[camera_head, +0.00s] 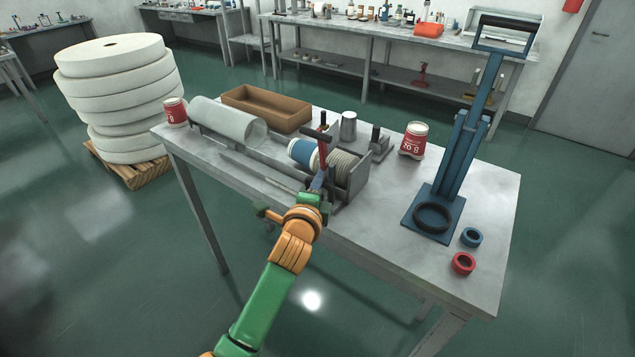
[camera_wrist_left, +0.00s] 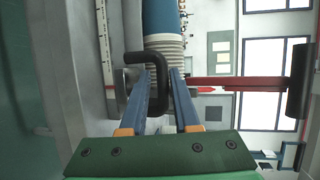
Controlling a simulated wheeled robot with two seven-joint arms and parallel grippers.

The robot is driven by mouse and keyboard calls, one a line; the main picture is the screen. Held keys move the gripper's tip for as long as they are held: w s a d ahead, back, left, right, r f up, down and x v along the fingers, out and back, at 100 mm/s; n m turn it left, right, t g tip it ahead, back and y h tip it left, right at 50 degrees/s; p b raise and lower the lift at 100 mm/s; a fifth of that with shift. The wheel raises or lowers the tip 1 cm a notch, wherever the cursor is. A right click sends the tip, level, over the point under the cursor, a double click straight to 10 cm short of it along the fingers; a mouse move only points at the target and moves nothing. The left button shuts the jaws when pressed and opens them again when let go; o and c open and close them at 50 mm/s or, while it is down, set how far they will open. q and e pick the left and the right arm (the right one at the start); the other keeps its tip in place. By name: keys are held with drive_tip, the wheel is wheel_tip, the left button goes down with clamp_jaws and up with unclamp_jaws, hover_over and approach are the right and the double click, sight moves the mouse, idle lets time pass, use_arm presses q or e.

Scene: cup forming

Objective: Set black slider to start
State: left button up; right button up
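The cup forming device stands at the table's front edge in the head view, with a blue-and-white cup (camera_head: 303,152) and a ribbed roll (camera_head: 343,168). A lever with a red shaft and dark grip (camera_head: 316,133) rises beside them; its grip (camera_wrist_left: 301,80) is at the right in the left wrist view. My left gripper (camera_head: 319,184) is at the device's front. In the left wrist view, a bent black handle (camera_wrist_left: 147,57), perhaps the black slider, reaches between the blue fingers of my left gripper (camera_wrist_left: 165,75). Whether they touch it is unclear. My right gripper is out of view.
A wooden tray (camera_head: 266,108) and grey roll (camera_head: 228,121) lie left of the device. Red-and-white cups (camera_head: 413,140) stand on the table. A blue press (camera_head: 450,185) stands at the right, near a blue ring (camera_head: 471,237) and red ring (camera_head: 463,263). A pale scale (camera_wrist_left: 104,60) runs beside the handle.

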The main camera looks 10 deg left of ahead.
use_arm(q)
drive_tip(key=s+r, duration=0.1)
drive_tip(key=s, duration=0.6)
drive_tip(key=shift+d+r, duration=0.15)
drive_tip(key=shift+r, duration=0.05)
drive_tip(key=s+a+f+n+g, duration=0.2)
drive_tip(key=s+f+n+g, duration=0.5)
drive_tip(key=s+f, duration=0.4)
drive_tip(key=s+a+f+n+g, duration=0.3)
drive_tip(key=s+f+n+g, duration=0.2)
drive_tip(key=s+f+n, duration=0.65)
drive_tip(key=s+f+m+g, duration=0.1)
drive_tip(key=s+f, duration=0.2)
drive_tip(key=f, duration=0.4)
drive_tip(key=s+f+m+g, duration=0.1)
drive_tip(key=s+f, duration=0.2)
drive_tip(key=f, duration=0.5)
drive_tip(key=s+a+f, duration=0.2)
drive_tip(key=s+f, duration=0.7)
drive_tip(key=s, duration=0.2)
drive_tip(key=shift+s+f+g, duration=0.2)
drive_tip(key=shift+s+g, duration=0.05)
drive_tip(key=shift+g, duration=0.15)
